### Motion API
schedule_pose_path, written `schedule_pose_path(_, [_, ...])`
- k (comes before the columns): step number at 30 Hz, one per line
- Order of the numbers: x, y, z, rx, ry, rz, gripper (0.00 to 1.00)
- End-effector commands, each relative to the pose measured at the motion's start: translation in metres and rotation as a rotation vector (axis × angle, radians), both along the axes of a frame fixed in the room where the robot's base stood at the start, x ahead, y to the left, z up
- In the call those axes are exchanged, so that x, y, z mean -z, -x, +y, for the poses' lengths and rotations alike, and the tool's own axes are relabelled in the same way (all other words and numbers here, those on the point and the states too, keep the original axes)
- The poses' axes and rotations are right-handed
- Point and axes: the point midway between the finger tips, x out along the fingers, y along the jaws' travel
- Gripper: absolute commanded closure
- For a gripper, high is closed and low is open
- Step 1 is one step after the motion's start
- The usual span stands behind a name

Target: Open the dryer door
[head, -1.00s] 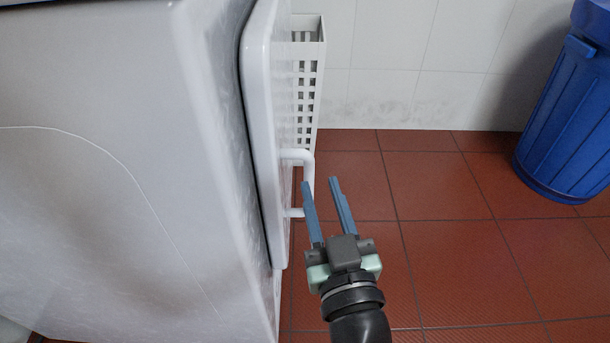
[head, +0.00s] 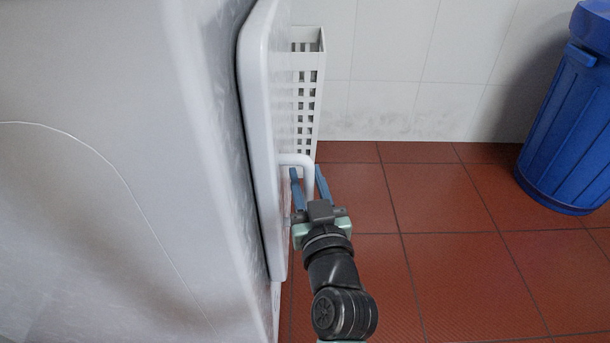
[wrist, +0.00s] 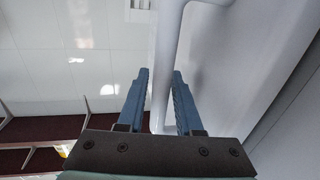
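The dryer door (head: 262,130) is a white panel on the front of the white dryer (head: 90,220), and it sits close against the body with a dark seam behind it. Its white bar handle (head: 298,159) sticks out to the right. My gripper (head: 308,172) is at the handle with its two blue fingers open. In the wrist view, the handle bar (wrist: 166,70) runs between the fingertips (wrist: 160,72), with a finger on each side and gaps visible. The door face (wrist: 265,65) is at the right there. The lower part of the handle is hidden by my gripper in the head view.
A white perforated basket (head: 309,85) stands behind the door, near the tiled wall (head: 400,60). A blue lidded bin (head: 570,125) stands at the right. The red tiled floor (head: 450,220) between dryer and bin is clear.

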Motion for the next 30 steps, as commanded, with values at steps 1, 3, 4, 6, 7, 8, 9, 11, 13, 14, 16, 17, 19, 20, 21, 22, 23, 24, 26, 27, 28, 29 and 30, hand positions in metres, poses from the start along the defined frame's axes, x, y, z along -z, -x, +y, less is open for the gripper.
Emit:
schedule_pose_path(1, [-0.0002,-0.0045,0.0015,-0.002,0.000,-0.002,0.66])
schedule_pose_path(3, [0.0003,-0.0082,0.0024,-0.002,0.000,0.000,0.66])
schedule_pose_path(4, [0.0003,-0.0092,0.0027,-0.002,0.001,0.000,0.66])
schedule_pose_path(6, [-0.0002,-0.0107,0.0030,-0.002,0.001,0.000,0.66])
schedule_pose_path(7, [-0.0004,-0.0111,0.0031,-0.002,0.000,0.000,0.66])
schedule_pose_path(8, [-0.0005,-0.0112,0.0031,-0.002,0.000,0.000,0.66])
schedule_pose_path(9, [-0.0005,-0.0113,0.0031,-0.002,0.000,0.000,0.66])
schedule_pose_path(11, [-0.0005,-0.0112,0.0031,-0.001,0.000,0.000,0.66])
schedule_pose_path(13, [-0.0004,-0.0110,0.0031,-0.001,0.000,0.000,0.66])
schedule_pose_path(14, [-0.0004,-0.0110,0.0031,-0.001,0.000,0.000,0.68])
schedule_pose_path(16, [-0.0004,-0.0109,0.0030,-0.001,0.000,0.000,0.80])
schedule_pose_path(17, [-0.0004,-0.0109,0.0030,-0.001,0.000,0.000,0.85])
schedule_pose_path(19, [-0.0004,-0.0108,0.0029,-0.001,0.000,0.000,0.98])
schedule_pose_path(20, [-0.0003,-0.0108,0.0029,-0.001,0.000,0.000,1.00])
schedule_pose_path(21, [-0.0004,-0.0109,0.0029,-0.001,0.000,0.000,1.00])
schedule_pose_path(22, [-0.0003,-0.0109,0.0029,-0.001,0.000,0.000,1.00])
schedule_pose_path(23, [-0.0003,-0.0109,0.0029,-0.001,0.000,0.000,1.00])
schedule_pose_path(24, [-0.0003,-0.0108,0.0028,-0.001,0.000,0.000,1.00])
schedule_pose_path(26, [-0.0003,-0.0108,0.0027,-0.001,0.000,0.000,1.00])
schedule_pose_path(27, [-0.0002,-0.0108,0.0027,-0.001,0.000,0.000,1.00])
schedule_pose_path(28, [-0.0002,-0.0108,0.0027,-0.001,0.000,0.000,1.00])
schedule_pose_path(29, [-0.0002,-0.0107,0.0027,-0.001,0.000,0.000,1.00])
schedule_pose_path(30, [-0.0002,-0.0107,0.0027,-0.001,0.000,0.000,1.00])
